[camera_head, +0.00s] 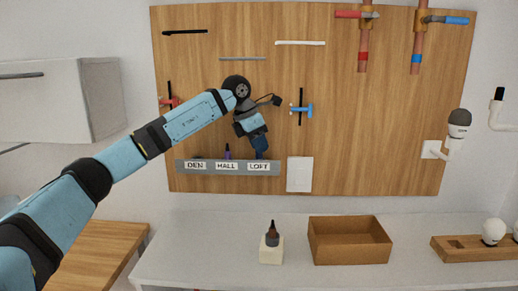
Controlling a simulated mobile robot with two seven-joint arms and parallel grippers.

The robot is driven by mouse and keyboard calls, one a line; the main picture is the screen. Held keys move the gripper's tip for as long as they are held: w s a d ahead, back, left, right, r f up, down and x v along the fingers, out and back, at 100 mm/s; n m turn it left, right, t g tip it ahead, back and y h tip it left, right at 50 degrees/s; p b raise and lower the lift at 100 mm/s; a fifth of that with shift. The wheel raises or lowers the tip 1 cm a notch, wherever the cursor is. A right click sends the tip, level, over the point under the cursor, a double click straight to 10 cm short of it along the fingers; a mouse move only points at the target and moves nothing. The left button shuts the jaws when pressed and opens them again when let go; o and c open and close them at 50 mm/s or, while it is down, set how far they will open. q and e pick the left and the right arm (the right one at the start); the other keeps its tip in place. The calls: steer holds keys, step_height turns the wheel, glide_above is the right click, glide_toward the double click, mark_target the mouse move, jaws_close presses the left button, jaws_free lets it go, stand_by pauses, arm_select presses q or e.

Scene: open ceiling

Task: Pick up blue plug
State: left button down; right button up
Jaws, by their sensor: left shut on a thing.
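My left arm reaches in from the left to the wooden wall board. Its gripper (260,141) points down over the LOFT end of a grey labelled rack (217,174). The gripper is shut on a dark blue piece, the blue plug (261,147), just above the LOFT label. The fingers partly cover the plug, and I cannot tell whether its lower end is still inside the rack. A small purple item (227,152) stands upright in the HALL part. A dark low item (197,158) shows at DEN. My right gripper is not in view.
A white panel (299,174) is right of the rack. Blue (302,110) and red (169,103) valve handles are on the board (330,120). Below, the counter holds a dark-tipped bottle (272,240), an open brown box (349,241) and a wooden tray (460,250).

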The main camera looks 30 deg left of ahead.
arm_select(q)
steer(key=v, duration=0.3)
steer(key=shift+w+d, duration=0.1)
steer(key=shift+w, duration=0.05)
steer(key=s+a, duration=1)
steer(key=s, duration=0.4)
steer(key=shift+b, duration=0.45)
steer(key=shift+r, duration=0.1)
steer(key=shift+r+p, duration=0.4)
steer(key=shift+p, duration=0.15)
steer(key=shift+w+f, duration=0.1)
